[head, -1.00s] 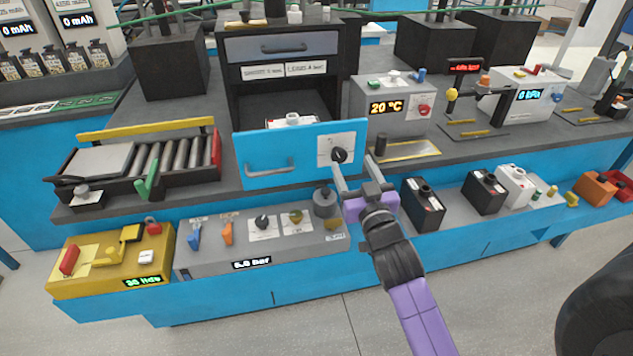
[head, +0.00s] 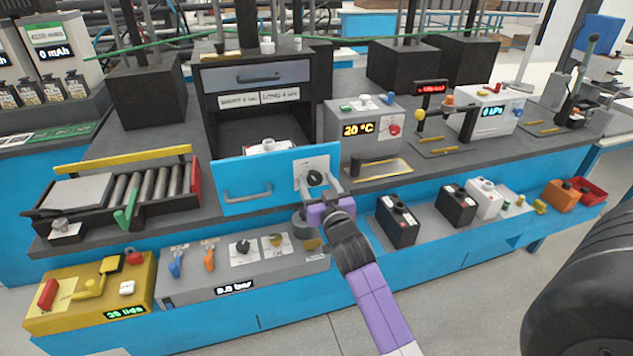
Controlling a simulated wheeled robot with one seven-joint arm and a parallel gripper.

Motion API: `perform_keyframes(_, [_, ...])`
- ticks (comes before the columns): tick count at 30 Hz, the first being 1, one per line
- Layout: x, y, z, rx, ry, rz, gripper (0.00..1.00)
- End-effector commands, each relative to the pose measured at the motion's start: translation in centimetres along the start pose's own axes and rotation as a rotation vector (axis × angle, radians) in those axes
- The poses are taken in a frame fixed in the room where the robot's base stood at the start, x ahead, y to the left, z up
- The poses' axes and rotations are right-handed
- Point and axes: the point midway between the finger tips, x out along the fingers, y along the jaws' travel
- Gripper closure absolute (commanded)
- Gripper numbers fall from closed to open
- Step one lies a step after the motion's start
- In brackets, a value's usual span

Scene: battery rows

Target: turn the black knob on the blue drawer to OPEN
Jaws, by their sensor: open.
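The blue drawer (head: 235,177) stands pulled out of the dark cabinet, with a grey bar handle on its front. The black knob (head: 315,178) sits on a white label plate at the right of the drawer front. The plate's lettering is too small to read. My gripper (head: 318,187) is open, its fingers reaching up to the knob from the lower right. One finger seems to be on each side of the knob; I cannot tell whether they touch it.
A grey panel (head: 190,283) with levers and knobs lies below the drawer. A 20 °C box (head: 357,115) stands to the right behind. Black batteries (head: 397,220) stand right of my arm. A roller tray (head: 85,215) is at left.

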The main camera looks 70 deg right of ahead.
Motion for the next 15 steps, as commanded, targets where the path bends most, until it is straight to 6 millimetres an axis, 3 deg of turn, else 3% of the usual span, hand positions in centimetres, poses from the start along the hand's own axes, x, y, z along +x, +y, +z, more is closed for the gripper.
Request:
perform_keyframes(7, [0.08, -0.01, 0.06, 0.000, 0.000, 0.000, 0.40])
perform_keyframes(15, [0.06, -0.02, 0.04, 0.000, 0.000, 0.000, 0.91])
